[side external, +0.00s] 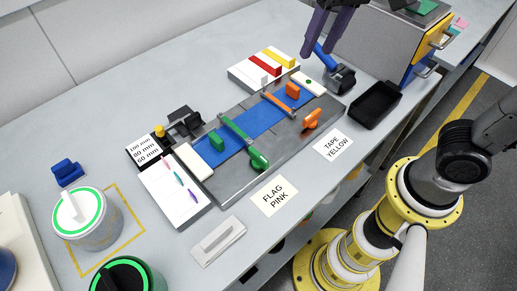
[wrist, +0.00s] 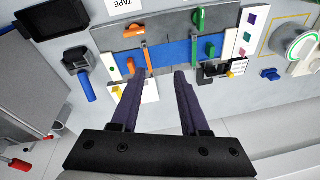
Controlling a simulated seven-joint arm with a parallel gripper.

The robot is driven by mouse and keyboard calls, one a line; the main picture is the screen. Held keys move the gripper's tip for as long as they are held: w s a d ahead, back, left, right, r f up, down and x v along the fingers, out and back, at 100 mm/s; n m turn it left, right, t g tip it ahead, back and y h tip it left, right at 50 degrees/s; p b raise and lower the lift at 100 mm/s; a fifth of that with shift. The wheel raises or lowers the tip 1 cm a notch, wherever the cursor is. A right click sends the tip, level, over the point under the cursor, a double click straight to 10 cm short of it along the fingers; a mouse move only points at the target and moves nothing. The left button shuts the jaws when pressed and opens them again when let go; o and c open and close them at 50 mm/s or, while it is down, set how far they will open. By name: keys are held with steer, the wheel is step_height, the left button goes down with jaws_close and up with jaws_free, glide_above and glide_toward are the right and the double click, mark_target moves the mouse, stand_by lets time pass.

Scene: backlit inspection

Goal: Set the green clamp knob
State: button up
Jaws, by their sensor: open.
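A green block (side external: 217,141) and an orange block (side external: 292,90) stand at the fixture's back side. My gripper (side external: 318,48) with purple fingers is open and empty, high behind the fixture; it also shows in the wrist view (wrist: 160,76).
A blue-handled tool (side external: 325,58) stands in a black holder near my gripper, beside a black tray (side external: 376,105). A block rack (side external: 240,77) lies behind the fixture. Cards, a white bar (side external: 218,240) and green-ringed tubs (side external: 88,219) occupy the front and left.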

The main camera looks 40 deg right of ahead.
steer(key=w+a+f+n+g, duration=0.1)
steer(key=w+a+f, duration=0.15)
steer(key=a, duration=0.45)
steer(key=n+g+h, duration=0.1)
steer(key=n, duration=0.1)
glide_above(258, 154)
step_height(258, 154, down, 5)
step_height(258, 154, down, 13)
steer(key=shift+s+f, duration=0.1)
jaws_close()
